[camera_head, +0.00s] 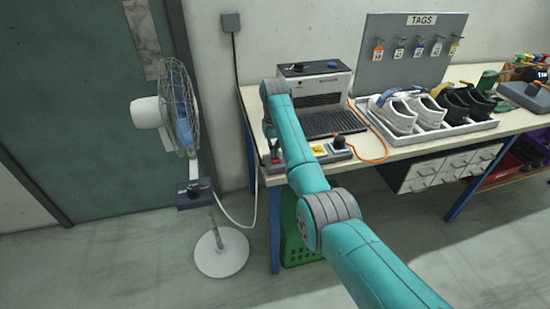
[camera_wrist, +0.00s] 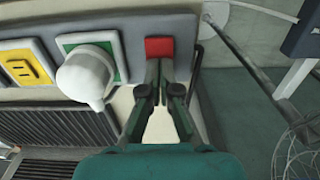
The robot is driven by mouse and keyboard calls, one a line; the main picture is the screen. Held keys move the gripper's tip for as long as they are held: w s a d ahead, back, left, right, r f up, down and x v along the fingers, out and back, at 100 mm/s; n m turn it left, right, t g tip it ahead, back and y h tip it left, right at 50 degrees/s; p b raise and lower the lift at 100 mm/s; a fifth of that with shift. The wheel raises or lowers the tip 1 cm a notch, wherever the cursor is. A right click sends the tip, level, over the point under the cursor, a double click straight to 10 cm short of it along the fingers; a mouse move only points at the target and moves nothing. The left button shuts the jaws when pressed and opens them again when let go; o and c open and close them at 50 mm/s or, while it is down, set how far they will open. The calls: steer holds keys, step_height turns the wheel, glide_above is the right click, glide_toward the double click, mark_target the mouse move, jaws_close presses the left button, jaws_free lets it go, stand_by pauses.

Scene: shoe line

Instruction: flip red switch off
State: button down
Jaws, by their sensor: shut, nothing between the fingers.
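In the head view my arm hides part of the strip.
A grey machine (camera_head: 318,85) stands behind on the workbench. A fan (camera_head: 180,110) stands left of the bench. Shoes in a tray (camera_head: 425,133) lie to the right.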

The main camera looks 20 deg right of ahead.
steer(key=shift+r, duration=3.4)
